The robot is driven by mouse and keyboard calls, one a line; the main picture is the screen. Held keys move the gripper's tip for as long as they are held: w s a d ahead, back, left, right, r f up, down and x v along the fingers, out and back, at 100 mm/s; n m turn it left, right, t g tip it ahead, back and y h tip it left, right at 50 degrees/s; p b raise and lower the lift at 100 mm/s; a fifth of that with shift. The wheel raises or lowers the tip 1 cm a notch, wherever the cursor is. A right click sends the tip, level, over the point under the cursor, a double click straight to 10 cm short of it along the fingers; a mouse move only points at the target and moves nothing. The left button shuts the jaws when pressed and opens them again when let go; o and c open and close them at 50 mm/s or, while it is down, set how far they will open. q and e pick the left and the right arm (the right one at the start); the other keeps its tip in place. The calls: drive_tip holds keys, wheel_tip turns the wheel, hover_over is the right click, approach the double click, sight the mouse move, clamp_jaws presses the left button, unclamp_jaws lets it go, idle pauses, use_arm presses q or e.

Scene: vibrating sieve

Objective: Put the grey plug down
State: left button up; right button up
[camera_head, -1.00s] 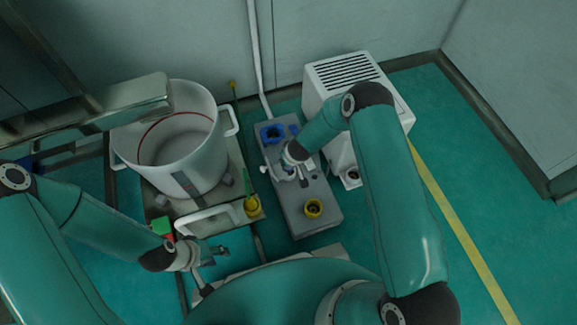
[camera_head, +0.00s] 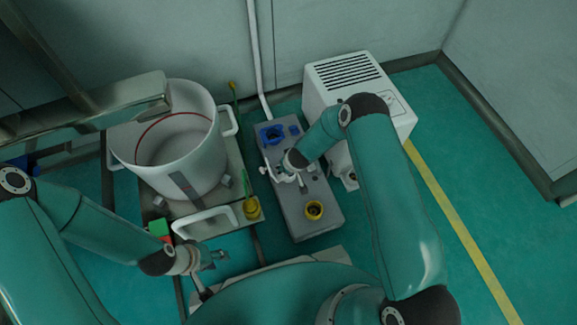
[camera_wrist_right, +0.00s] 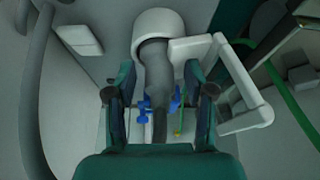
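My right gripper (camera_wrist_right: 160,95) is over the grey box in the head view, its tips mostly hidden by its own wrist. In the right wrist view its two fingers stand apart, with a grey plug-like body (camera_wrist_right: 157,75) between them. Gaps show on both sides of this body, and blue parts show through them. Contact at the fingertips cannot be made out for certain. My left gripper (camera_head: 216,258) looks open and empty, low at the left.
A large white pot (camera_head: 190,165) stands on a platform to the left of the box. A white handle (camera_head: 205,219) is at the platform's near edge. A white vented unit (camera_head: 365,100) stands at the right of the box. The green floor farther right is clear.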

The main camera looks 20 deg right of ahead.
drive_tip(key=shift+s+r+p, duration=0.1)
drive_tip(key=shift+r+p, duration=0.25)
drive_tip(key=shift+r, duration=0.2)
drive_tip(key=p+v, duration=0.4)
drive_tip(key=v, duration=0.7)
drive_tip(key=s+a+r+m+g+y, duration=0.1)
drive_tip(key=s+a+r+g, duration=0.1)
drive_tip(key=s, duration=0.9)
drive_tip(key=s+a+r+m+g+y, duration=0.1)
drive_tip(key=s+a+r+m+y, duration=0.1)
drive_tip(key=s, duration=0.9)
drive_tip(key=shift+a+g+y, duration=0.3)
drive_tip(key=shift+g, duration=0.1)
drive_tip(key=shift+s+r, duration=0.1)
